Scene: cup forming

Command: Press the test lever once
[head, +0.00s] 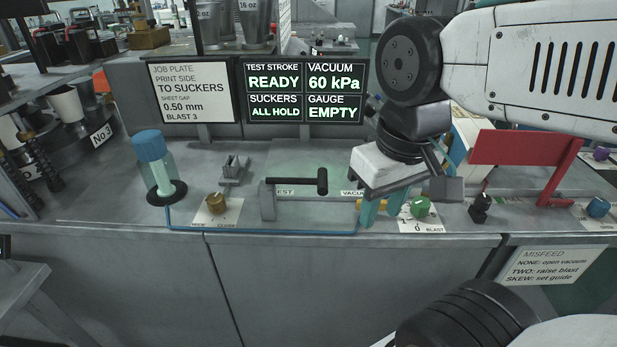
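The test lever (296,181) is a black bar with an upright black grip at its right end. It sits on a grey bracket beside a partly hidden TEST label. My gripper (383,207) is to the right of the lever and apart from it in the picture. It points down, with its two teal fingers spread and nothing visible held between them. It partly covers the VACUUM label and an orange-yellow part behind the fingers. The display (305,91) reads TEST STROKE READY, VACUUM 60 kPa, SUCKERS ALL HOLD, GAUGE EMPTY.
A job plate sign (190,92) stands behind.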

